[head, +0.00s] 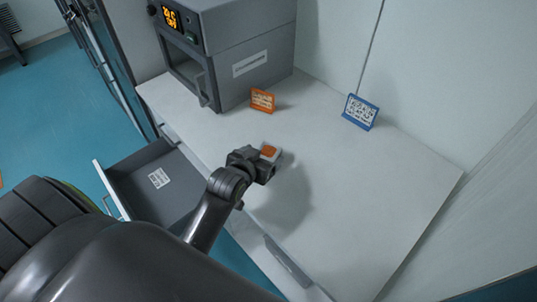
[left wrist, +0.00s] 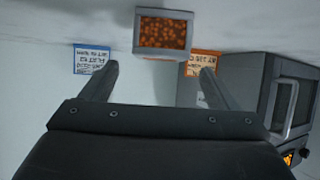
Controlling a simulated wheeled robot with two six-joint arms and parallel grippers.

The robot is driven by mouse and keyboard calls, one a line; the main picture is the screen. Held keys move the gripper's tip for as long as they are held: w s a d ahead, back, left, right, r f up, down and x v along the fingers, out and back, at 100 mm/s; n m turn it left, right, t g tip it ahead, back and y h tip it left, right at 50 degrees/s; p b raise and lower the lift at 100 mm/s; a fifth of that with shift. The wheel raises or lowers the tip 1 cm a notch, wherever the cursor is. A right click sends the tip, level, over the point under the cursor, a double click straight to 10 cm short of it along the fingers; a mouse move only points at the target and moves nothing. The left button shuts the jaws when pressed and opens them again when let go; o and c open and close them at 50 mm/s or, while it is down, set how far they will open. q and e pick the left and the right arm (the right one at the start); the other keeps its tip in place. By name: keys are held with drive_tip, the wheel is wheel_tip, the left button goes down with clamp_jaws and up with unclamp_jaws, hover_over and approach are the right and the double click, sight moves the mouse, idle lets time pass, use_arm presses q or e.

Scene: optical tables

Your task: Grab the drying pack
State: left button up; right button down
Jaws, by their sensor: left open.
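The drying pack (head: 270,150) is a small pale block with an orange face, on the white tabletop just beyond my left gripper in the head view. In the head view the gripper hides part of the pack. My right gripper is not in view.
A grey oven (head: 245,45) with a lit display stands at the back left. An orange sign (head: 262,100) and a blue sign (head: 360,111) stand on the white table (head: 370,190). An open grey drawer (head: 140,165) sticks out at the left. The table's right side is clear.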

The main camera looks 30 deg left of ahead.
sight(267, 153)
use_arm(q)
drive_tip(key=shift+f+p+x, duration=0.15)
drive_tip(key=shift+p+x, duration=0.15)
drive_tip(key=shift+x, duration=1.5)
drive_tip(key=shift+f+p+x, duration=0.15)
drive_tip(key=shift+p+x, duration=0.15)
drive_tip(key=shift+x, duration=1.5)
drive_tip(key=shift+s, duration=0.2)
drive_tip(key=shift+r, duration=0.1)
drive_tip(key=c, duration=1.2)
